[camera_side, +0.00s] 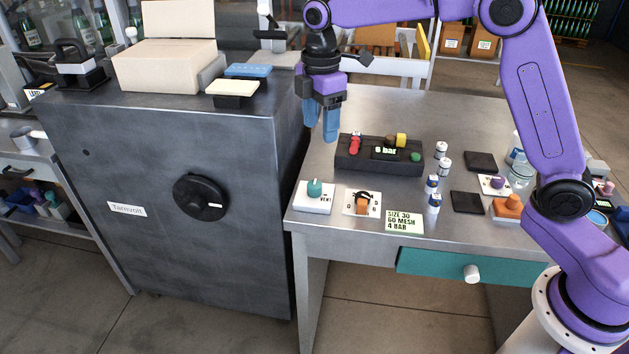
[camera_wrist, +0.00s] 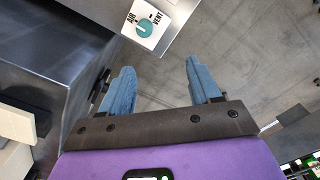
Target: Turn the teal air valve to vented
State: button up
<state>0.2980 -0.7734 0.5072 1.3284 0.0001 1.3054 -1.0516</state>
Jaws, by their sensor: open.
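The teal air valve (camera_side: 314,188) is a round knob on a white plate at the front left corner of the steel table. In the wrist view the valve (camera_wrist: 145,29) is at the top, with AIR printed on its left and VENT on its right. I cannot surely tell which label its pointer faces. My gripper (camera_side: 319,135) hangs with blue fingers pointing down, behind and above the valve, apart from it. In the wrist view my gripper (camera_wrist: 162,74) shows its fingers spread, with nothing between them.
An orange switch (camera_side: 361,203) on a white plate sits right of the valve, beside a label card (camera_side: 404,221). A grey cabinet (camera_side: 150,190) stands at left. Small vials are further right.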

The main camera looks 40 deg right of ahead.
aim_at(314, 184)
jog(key=shift+n, duration=0.3)
jog(key=w+f, duration=0.1)
jog(key=f, duration=0.5)
jog(key=w+f, duration=0.1)
jog(key=f, duration=0.5)
jog(key=w+d+f, duration=0.1)
jog(key=f, duration=0.4)
jog(key=shift+w+f, duration=0.15)
jog(key=shift+f, duration=0.25)
jog(key=c, duration=1.1)
jog(key=shift+o, duration=0.2)
